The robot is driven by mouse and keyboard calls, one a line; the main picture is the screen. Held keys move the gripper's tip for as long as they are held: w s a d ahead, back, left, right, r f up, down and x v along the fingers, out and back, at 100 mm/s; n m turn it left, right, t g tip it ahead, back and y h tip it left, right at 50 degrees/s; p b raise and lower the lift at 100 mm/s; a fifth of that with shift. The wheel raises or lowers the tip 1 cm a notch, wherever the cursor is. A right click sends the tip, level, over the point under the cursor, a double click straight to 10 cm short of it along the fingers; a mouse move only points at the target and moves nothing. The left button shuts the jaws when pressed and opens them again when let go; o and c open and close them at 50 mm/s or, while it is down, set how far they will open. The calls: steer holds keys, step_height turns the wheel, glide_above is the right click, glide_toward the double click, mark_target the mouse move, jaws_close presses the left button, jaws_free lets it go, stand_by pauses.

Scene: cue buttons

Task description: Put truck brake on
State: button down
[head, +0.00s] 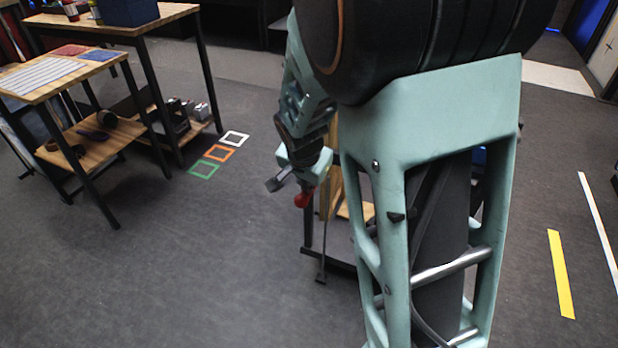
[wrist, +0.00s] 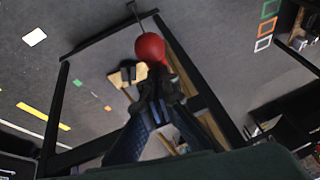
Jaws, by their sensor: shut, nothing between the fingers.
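A red ball-shaped knob (head: 302,200) shows just below my gripper (head: 290,184) in the head view. In the wrist view the red knob (wrist: 150,48) lies just beyond the tips of my gripper (wrist: 155,88), which is shut and empty. I cannot tell whether the fingers touch the knob. A thin dark rod (wrist: 135,10) shows beyond the knob. The truck shows as a dark frame (wrist: 90,42) with wooden parts in the wrist view. In the head view my arm hides most of it, leaving wooden parts (head: 355,212) and a dark lower edge (head: 325,262).
Wooden tables (head: 110,58) with black legs stand at the left. White, orange (head: 219,152) and green squares mark the floor beside them. Yellow (head: 561,274) and white stripes lie at the right. The floor at front left is clear.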

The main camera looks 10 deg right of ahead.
step_height(320, 180, down, 12)
steer(key=b, duration=0.7)
steer(key=shift+s+a, duration=0.2)
steer(key=shift+s, duration=0.15)
steer(key=shift+s+f, duration=0.1)
steer(key=shift+f, duration=0.1)
